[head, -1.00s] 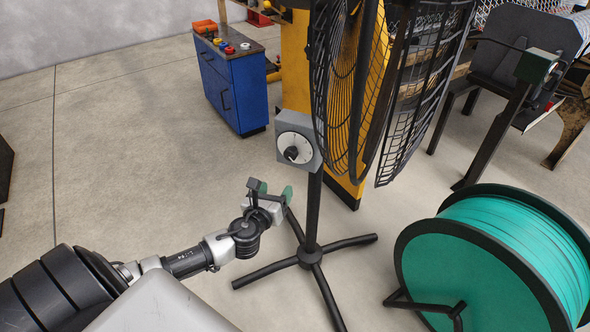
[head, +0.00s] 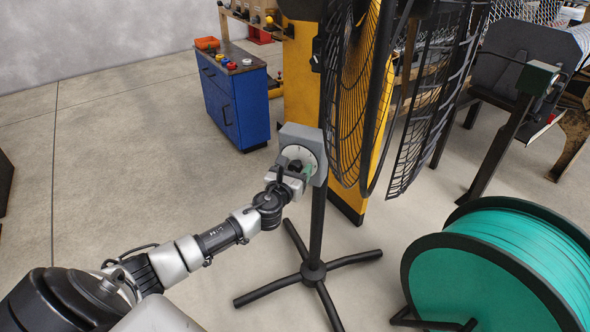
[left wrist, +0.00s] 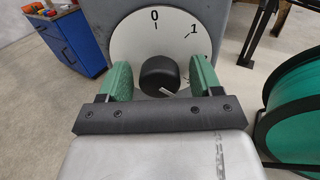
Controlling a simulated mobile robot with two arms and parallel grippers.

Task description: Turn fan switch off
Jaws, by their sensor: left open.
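The fan switch is a grey box with a white round dial (head: 314,153) on the fan's black stand. In the left wrist view the dial (left wrist: 135,40) shows a 0 at the top and a 1 at the upper right. Its black knob (left wrist: 158,70) has a light mark near its lower right edge. My left gripper (head: 296,170) is at the dial. In the left wrist view its green fingers (left wrist: 162,80) are open, one on each side of the knob, with gaps visible. My right gripper is not in view.
The caged fan (head: 365,90) rises above the switch on a black stand with splayed feet (head: 313,270). A large teal spool (head: 470,290) stands at the lower right. A blue cabinet (head: 238,105) stands behind.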

